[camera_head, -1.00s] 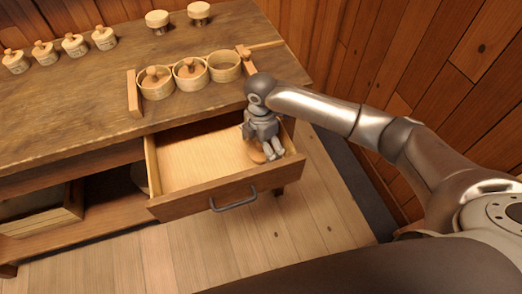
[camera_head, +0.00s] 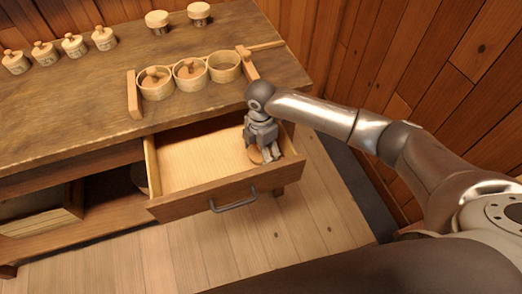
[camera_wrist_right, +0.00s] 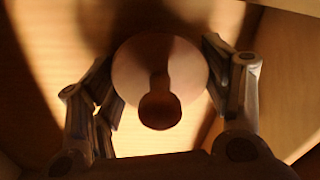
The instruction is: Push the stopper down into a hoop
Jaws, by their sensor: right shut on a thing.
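Three round wooden hoops stand in a row on the bench. The left hoop (camera_head: 157,94) and the middle hoop (camera_head: 191,85) each hold a knobbed stopper. The right hoop (camera_head: 224,70) looks empty. Another wooden stopper (camera_head: 255,155) lies in the open drawer, at its right end. My right gripper (camera_head: 267,154) reaches down into the drawer and is shut on this stopper. In the right wrist view the stopper's pale disc (camera_wrist_right: 134,72) and darker round knob show between the fingers. My left gripper is not in view.
Wooden bars (camera_head: 133,94) flank the hoop row. Several knobbed jars (camera_head: 75,46) line the bench's back left, and two spool-like pieces (camera_head: 199,13) stand behind the hoops. The drawer's front (camera_head: 228,189) and side walls surround my right gripper.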

